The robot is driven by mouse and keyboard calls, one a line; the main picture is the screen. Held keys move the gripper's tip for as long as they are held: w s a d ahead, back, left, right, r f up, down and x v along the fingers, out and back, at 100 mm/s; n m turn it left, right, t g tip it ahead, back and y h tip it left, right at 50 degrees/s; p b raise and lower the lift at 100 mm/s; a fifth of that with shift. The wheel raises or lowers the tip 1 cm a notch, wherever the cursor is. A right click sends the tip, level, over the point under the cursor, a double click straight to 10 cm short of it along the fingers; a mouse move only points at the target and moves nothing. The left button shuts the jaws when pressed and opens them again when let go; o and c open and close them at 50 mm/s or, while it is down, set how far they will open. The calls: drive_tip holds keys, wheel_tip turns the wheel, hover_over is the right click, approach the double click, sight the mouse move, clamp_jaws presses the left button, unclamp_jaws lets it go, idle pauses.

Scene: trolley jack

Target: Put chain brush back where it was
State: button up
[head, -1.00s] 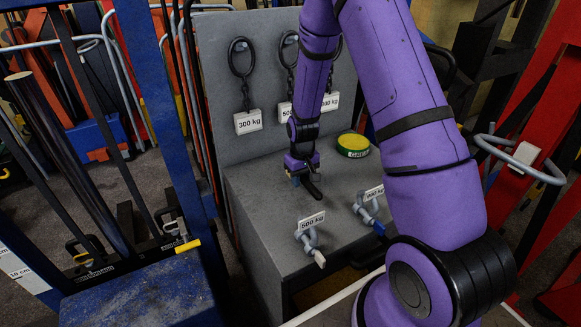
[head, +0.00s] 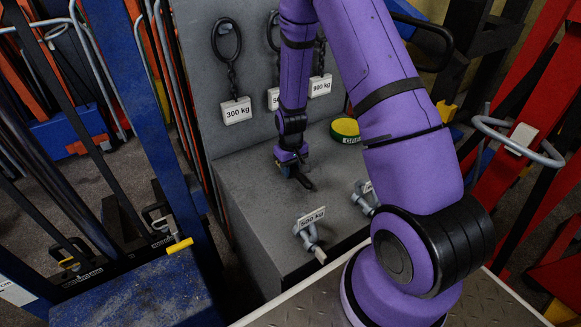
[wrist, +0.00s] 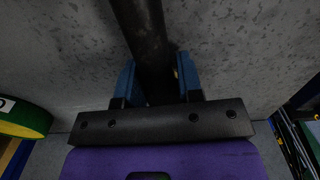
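The chain brush shows as a short black piece (head: 304,181) at the tip of my gripper (head: 291,166), over the grey cabinet top (head: 240,190). In the wrist view, my gripper's blue fingers (wrist: 157,82) stand on either side of its thick dark handle (wrist: 150,35), which runs up out of the picture. My gripper appears shut on it. The bristles cannot be made out. I cannot tell whether the brush touches the cabinet top.
A green and yellow tin (head: 345,130) stands to the right, also in the wrist view (wrist: 25,118). A shackle tagged 500 kg (head: 309,236) lies near the front edge. Tagged chains, including 300 kg (head: 236,110), hang on the back panel. A blue jack frame (head: 140,110) stands left.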

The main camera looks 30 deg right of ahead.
drive_tip(key=o, duration=0.4)
wheel_tip(320, 180, up, 24)
drive_tip(key=s+a+t, duration=0.1)
drive_tip(key=s+a, duration=0.1)
drive_tip(key=s, duration=0.1)
drive_tip(key=s+a+r+t, duration=0.1)
drive_tip(key=s+r, duration=0.5)
drive_tip(key=s, duration=0.1)
drive_tip(key=s+a+r+t, duration=0.1)
drive_tip(key=s+a+r, duration=0.1)
drive_tip(key=s+r, duration=0.5)
drive_tip(key=s+a+r+t, duration=0.2)
drive_tip(key=s+r, duration=0.4)
drive_tip(key=s, duration=0.3)
drive_tip(key=shift+a+r, duration=0.25)
